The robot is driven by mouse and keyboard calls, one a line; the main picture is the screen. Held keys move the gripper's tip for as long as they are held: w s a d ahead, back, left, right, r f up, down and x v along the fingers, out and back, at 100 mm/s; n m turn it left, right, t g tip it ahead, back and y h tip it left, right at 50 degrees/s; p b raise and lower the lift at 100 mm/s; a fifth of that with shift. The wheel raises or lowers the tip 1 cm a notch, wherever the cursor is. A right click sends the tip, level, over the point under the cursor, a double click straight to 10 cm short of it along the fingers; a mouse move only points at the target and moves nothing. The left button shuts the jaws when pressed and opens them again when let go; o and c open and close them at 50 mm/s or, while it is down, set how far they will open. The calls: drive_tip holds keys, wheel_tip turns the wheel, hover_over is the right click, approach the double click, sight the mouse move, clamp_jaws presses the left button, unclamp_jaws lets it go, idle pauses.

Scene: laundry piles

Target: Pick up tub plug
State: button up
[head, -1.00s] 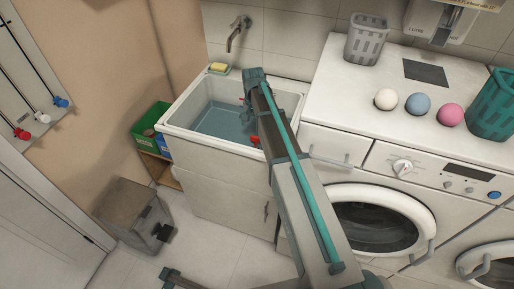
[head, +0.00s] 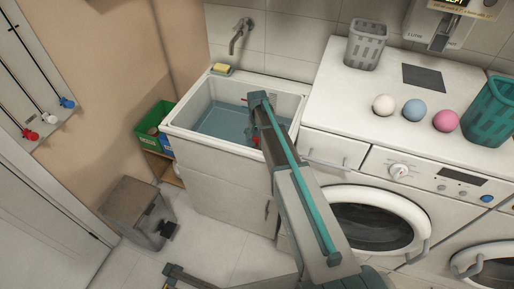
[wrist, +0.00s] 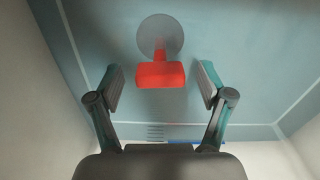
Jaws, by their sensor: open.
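The tub plug, with a red block-shaped handle (wrist: 161,75) and a round grey disc (wrist: 160,36), shows in the wrist view against the blue-grey basin floor. My gripper (wrist: 161,84) is open, one finger on each side of the red handle, with clear gaps to both. The handle looks nearly centred between the fingertips; whether they are level with it in depth I cannot tell. In the head view my arm reaches over the white utility sink (head: 181,133), which holds bluish water (head: 222,123). The arm hides much of the basin's right side there.
Basin walls rise close on both sides of my gripper. A washing machine (head: 345,165) stands to the right, with three balls and a grey basket (head: 366,45) on top.

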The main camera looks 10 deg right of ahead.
clamp_jaws()
idle(0.4)
wheel_tip(320, 180, up, 10)
drive_tip(key=b, duration=0.3)
drive_tip(key=shift+f, duration=0.2)
drive_tip(key=s+r+n, duration=0.2)
drive_tip(key=s+r, duration=0.3)
drive_tip(key=r, duration=0.3)
drive_tip(key=s+r+n, duration=0.3)
drive_tip(key=s+r, duration=0.2)
drive_tip(key=r, duration=0.3)
